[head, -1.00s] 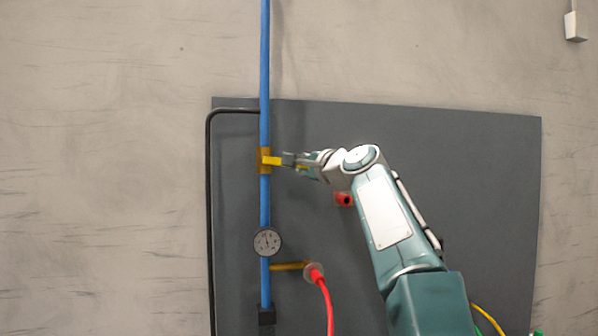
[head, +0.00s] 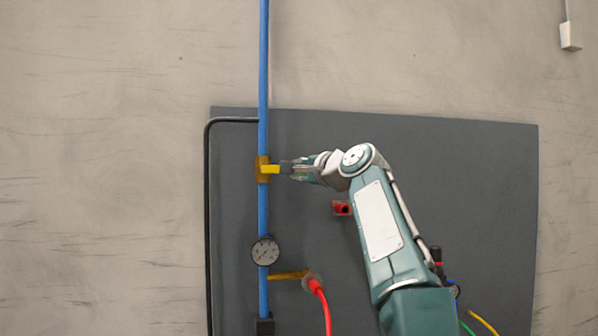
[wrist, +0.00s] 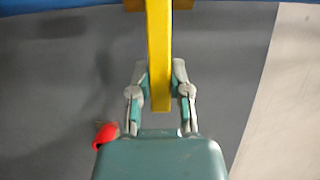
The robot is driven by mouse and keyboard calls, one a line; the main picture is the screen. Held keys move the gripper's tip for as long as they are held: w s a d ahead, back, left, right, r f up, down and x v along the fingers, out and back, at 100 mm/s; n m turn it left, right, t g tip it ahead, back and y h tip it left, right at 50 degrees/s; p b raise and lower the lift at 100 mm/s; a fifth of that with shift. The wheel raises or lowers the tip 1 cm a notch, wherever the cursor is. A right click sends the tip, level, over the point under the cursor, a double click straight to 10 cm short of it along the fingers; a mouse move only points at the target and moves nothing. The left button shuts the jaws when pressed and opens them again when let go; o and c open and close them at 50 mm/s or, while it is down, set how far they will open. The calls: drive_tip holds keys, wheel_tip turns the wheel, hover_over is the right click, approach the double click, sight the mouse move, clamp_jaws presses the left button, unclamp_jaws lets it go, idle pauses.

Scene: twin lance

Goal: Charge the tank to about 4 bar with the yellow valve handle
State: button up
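The yellow valve handle (head: 270,169) sticks out to the right from its valve on the upright blue pipe (head: 263,215) in the head view. In the wrist view the handle (wrist: 159,45) runs down from the top edge. Its free end lies between the two fingers of my gripper (wrist: 160,76), which look closed against its sides. In the head view my gripper (head: 290,168) reaches the handle from the right.
A dark grey panel (head: 460,200) backs the pipe. Below my wrist is a red fitting (head: 342,208). A brass branch (head: 287,275) with a red hose (head: 323,305) leaves the pipe below the gauge. A black pipe (head: 208,200) runs down the panel's left side.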

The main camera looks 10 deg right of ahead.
drive_tip(key=o, duration=0.4)
drive_tip(key=shift+w+a+f, duration=0.1)
drive_tip(key=shift+f, duration=0.05)
drive_tip(key=shift+o, duration=0.2)
drive_tip(key=v, duration=1.2)
